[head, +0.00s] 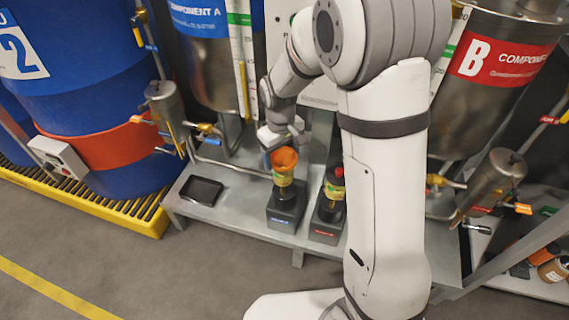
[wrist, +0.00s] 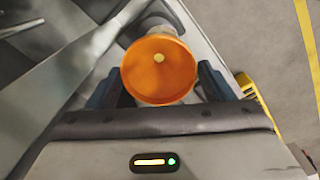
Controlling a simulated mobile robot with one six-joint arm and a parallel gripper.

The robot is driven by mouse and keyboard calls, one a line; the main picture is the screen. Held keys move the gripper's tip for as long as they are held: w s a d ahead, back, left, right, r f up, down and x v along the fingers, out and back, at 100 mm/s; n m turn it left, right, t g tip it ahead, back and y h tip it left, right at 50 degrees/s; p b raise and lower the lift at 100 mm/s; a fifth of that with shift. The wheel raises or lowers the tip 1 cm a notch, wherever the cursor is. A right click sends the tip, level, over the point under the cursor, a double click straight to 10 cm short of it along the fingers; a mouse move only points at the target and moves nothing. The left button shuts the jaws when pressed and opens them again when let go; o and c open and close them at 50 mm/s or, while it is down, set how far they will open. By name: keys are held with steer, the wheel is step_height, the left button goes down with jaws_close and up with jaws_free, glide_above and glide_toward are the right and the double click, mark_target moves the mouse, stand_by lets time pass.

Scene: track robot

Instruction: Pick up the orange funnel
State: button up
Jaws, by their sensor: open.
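The orange funnel (head: 284,158) sits upright on a yellow-banded container on a dark block-shaped base (head: 286,207), on the grey platform. In the wrist view the funnel (wrist: 172,82) is seen from above, its wide round mouth facing the camera and a small pale hole inside. My gripper (head: 279,138) is just above and behind the funnel in the head view. In the wrist view its dark fingers (wrist: 160,80) are open, one on each side of the funnel. I cannot tell whether they touch it.
A second container on a dark base (head: 330,200) stands close to the right. A black tray (head: 201,190) lies on the grey platform (head: 238,213) to the left. Steel tanks (head: 505,70) with pipes and valves stand behind. A blue drum (head: 85,70) is at far left.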

mark_target(283, 163)
step_height(283, 163, down, 5)
steer(key=shift+w+r+b, duration=0.1)
steer(key=shift+r+b, duration=0.1)
steer(key=shift+b, duration=0.75)
steer(key=shift+r, duration=0.1)
steer(key=c, duration=0.6)
steer(key=shift+r, duration=0.1)
